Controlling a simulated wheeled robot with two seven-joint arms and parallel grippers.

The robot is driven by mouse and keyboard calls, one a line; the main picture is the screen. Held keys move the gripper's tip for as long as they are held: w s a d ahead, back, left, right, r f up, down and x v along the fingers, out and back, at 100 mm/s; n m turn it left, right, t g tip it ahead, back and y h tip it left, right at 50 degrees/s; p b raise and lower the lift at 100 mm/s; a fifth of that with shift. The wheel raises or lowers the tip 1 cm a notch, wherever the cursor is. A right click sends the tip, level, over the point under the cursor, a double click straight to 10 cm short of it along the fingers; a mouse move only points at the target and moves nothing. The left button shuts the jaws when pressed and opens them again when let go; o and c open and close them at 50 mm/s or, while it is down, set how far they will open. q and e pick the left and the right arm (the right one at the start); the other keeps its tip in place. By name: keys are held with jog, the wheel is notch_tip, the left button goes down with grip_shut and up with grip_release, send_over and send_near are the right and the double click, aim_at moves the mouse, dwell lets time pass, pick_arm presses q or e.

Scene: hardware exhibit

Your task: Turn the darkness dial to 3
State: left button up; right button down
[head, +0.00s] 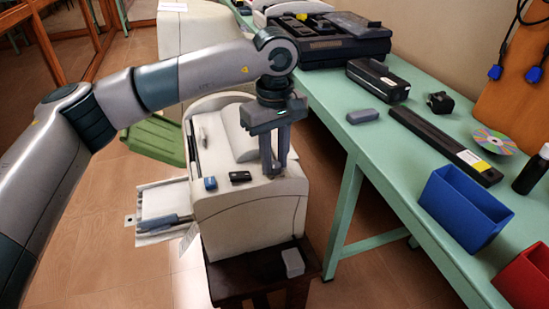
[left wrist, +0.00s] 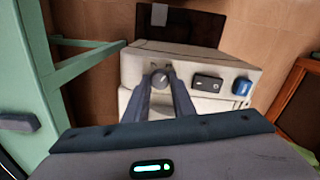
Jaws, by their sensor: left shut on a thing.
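The off-white machine (head: 250,208), like a printer or copier, stands on a dark stand. The round grey darkness dial (left wrist: 160,80) sits on its top front edge in the left wrist view, with a pale pointer mark that looks tilted; no numbers are readable. My left gripper (head: 273,172) reaches down to the machine top, its two fingers on either side of the dial, shut on it. It also shows in the left wrist view (left wrist: 160,82). In the head view the fingers mostly hide the dial. My right gripper is not in view.
A black switch (head: 240,176) and a blue button (head: 210,183) sit beside the dial. A green table (head: 355,130) with several devices and a blue bin (head: 466,207) stands to the right. A small grey block (head: 292,263) lies on the dark stand (head: 235,280).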

aim_at(275, 164)
pick_arm(q)
jog(key=o, duration=1.1)
jog(key=shift+c, duration=0.2)
jog(key=shift+r, duration=0.15)
notch_tip(275, 164, up, 17)
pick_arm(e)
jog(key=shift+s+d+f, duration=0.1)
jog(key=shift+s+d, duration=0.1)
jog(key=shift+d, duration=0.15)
pick_arm(q)
jog(key=shift+r, duration=0.1)
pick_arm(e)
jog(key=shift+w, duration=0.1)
